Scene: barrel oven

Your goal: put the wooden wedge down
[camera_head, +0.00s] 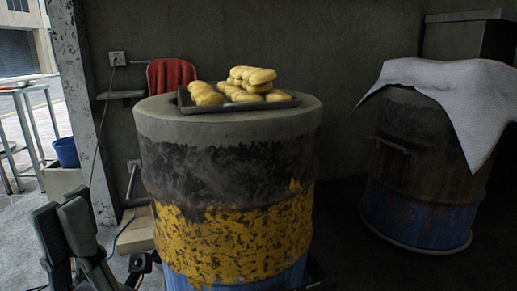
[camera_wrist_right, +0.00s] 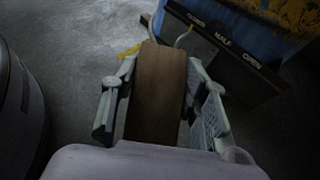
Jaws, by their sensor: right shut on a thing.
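The wooden wedge (camera_wrist_right: 156,95) is a brown block in the right wrist view. It lies lengthwise between the two fingers of my right gripper (camera_wrist_right: 160,100), which is shut on it. The far end of the wedge points at the foot of a barrel; I cannot tell whether it touches the floor. My right gripper and the wedge do not show clearly in the head view. My left gripper (camera_head: 63,230) is at the lower left of the head view, left of the yellow and blue barrel, with nothing visible in it. Its fingers stand close together, and their opening is unclear.
The barrel oven (camera_head: 225,225) stands in the middle, with a tray (camera_head: 240,106) of bread rolls on top. A dark plate (camera_wrist_right: 232,55) lettered with closed, half and open is at its foot. Another barrel (camera_head: 415,190) with a white cloth stands right. Grey floor (camera_wrist_right: 75,60) is clear.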

